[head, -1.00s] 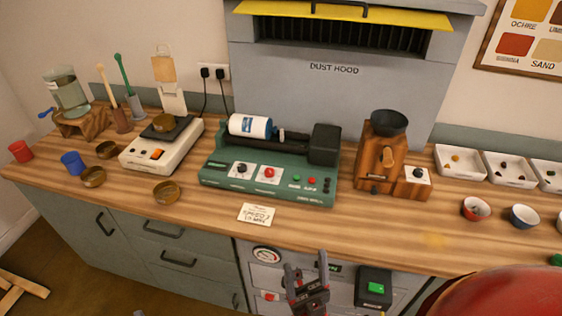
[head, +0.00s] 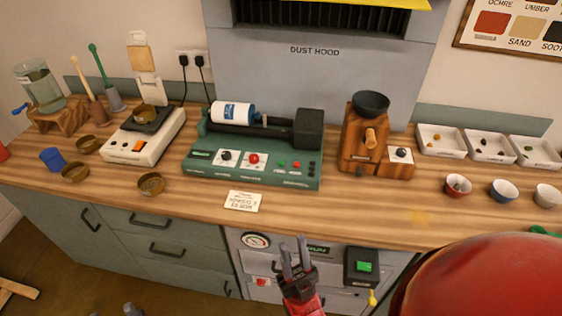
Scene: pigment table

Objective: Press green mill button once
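The green mill (head: 255,178) stands on the worktop against the dust hood, with a white, blue-labelled jar (head: 232,113) lying on top.
A black box with a green button (head: 364,267) is on the cabinet front, right of my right gripper. A paper card (head: 243,200) lies before the mill. A wooden grinder (head: 362,145) stands right of it, a white scale (head: 143,145) left. A red dome fills the lower right.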

